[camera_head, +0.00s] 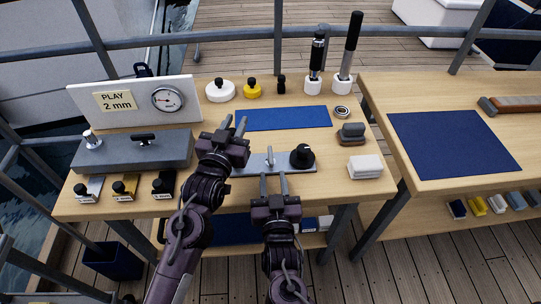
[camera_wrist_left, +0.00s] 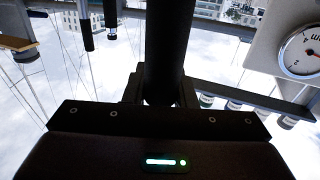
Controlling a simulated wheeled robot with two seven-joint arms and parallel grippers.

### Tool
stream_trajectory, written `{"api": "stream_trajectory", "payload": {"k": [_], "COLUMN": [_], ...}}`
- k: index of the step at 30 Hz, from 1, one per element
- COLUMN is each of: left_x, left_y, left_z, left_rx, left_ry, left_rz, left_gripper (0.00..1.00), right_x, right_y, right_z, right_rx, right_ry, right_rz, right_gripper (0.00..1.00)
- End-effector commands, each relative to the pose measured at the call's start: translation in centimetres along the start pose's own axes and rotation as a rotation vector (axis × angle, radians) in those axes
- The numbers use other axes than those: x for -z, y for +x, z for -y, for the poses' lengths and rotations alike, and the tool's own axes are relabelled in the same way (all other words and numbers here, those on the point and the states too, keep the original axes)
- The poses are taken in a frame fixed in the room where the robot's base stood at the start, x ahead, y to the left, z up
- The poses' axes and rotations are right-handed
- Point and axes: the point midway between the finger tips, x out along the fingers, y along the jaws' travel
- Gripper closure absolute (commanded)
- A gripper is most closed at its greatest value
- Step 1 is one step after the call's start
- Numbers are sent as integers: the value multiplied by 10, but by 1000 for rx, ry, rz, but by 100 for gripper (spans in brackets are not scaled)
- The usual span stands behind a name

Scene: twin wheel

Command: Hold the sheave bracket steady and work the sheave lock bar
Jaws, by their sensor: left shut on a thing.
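The sheave bracket looks to be the flat grey plate (camera_head: 285,166) at the front middle of the bench. It carries a black round knob (camera_head: 302,156) and a slim upright silver piece (camera_head: 269,157), perhaps the lock bar. My left gripper (camera_head: 234,124) is over the plate's left end and hides it. In the left wrist view its jaws are shut on a thick dark post (camera_wrist_left: 168,45); whether the post belongs to the bracket I cannot tell. My right gripper (camera_head: 272,178) is open, its fingers apart at the plate's front edge, just before the silver piece.
A blue mat (camera_head: 285,118) lies behind the plate. A grey block (camera_head: 128,152) and a gauge panel (camera_head: 135,105) stand at left. A dark-topped block (camera_head: 351,133) and a white block (camera_head: 365,167) stand at right. A second table (camera_head: 440,95) adjoins on the right.

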Motion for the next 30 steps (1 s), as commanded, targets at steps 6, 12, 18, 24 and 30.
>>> {"api": "stream_trajectory", "payload": {"k": [6, 12, 18, 24, 30], "left_x": [-6, -5, -5, -5, -5], "left_y": [0, 0, 0, 0, 0], "left_z": [0, 0, 0, 0, 0], "left_rx": [-1, 0, 0, 0, 0], "left_ry": [0, 0, 0, 0, 0], "left_rz": [12, 12, 11, 11, 11], "left_gripper": [99, 99, 99, 99, 99], "right_x": [1, 0, 0, 0, 0], "right_y": [34, 55, 64, 65, 64], "right_z": [0, 0, 0, 0, 0], "right_rx": [-1, 0, 0, 0, 0], "right_ry": [1, 0, 1, 1, 1], "right_rz": [-2, -1, 0, 0, 0], "right_gripper": [67, 67, 67, 67, 83]}}
